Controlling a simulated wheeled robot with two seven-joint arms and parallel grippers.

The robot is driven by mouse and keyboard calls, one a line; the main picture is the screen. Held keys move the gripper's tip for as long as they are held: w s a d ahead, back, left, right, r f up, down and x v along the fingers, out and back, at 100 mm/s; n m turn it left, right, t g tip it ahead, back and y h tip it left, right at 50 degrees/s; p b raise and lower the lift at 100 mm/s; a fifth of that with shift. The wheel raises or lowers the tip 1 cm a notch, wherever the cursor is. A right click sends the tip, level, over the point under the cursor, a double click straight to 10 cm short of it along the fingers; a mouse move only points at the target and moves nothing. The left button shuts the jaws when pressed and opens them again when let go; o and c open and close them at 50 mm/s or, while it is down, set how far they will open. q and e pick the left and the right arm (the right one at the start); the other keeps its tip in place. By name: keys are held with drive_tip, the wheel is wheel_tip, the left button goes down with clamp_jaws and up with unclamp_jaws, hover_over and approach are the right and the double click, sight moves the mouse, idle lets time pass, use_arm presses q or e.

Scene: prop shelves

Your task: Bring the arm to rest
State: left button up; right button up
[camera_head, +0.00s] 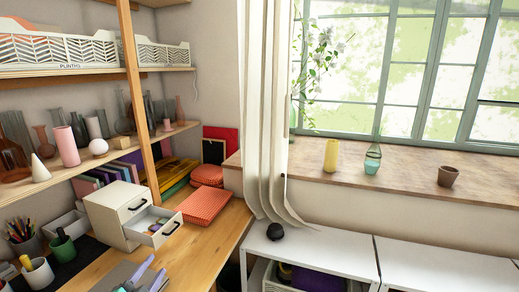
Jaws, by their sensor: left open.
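My left gripper (150,271) shows at the bottom edge, left of centre, low over the wooden desk (215,238). Its two pale purple fingers are apart and I see nothing held between them. Most of my left arm is cut off by the frame. My right gripper is not in view.
A cream drawer box (112,213) with an open lower drawer (160,232) stands just beyond my left gripper. A white cup (38,275) and a green cup (63,248) with pens stand to the left. A red-orange patterned box (203,205) lies behind. White cabinets (440,268) stand right.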

use_arm(q)
drive_tip(key=s+d+f+n+g, duration=0.2)
drive_tip(key=s+f+n+g, duration=0.9)
drive_tip(key=s+f, duration=0.75)
drive_tip(key=s+f+m+g+b, duration=0.3)
drive_tip(key=f+b, duration=0.4)
drive_tip(key=f, duration=2.4)
drive_tip(key=s+a+f+n+b, duration=0.1)
drive_tip(key=s+a+f+b, duration=0.2)
drive_tip(key=s+f, duration=1.2)
drive_tip(key=shift+s+f+g, duration=0.3)
drive_tip(key=shift+s+f, duration=0.05)
drive_tip(key=shift+f, duration=0.05)
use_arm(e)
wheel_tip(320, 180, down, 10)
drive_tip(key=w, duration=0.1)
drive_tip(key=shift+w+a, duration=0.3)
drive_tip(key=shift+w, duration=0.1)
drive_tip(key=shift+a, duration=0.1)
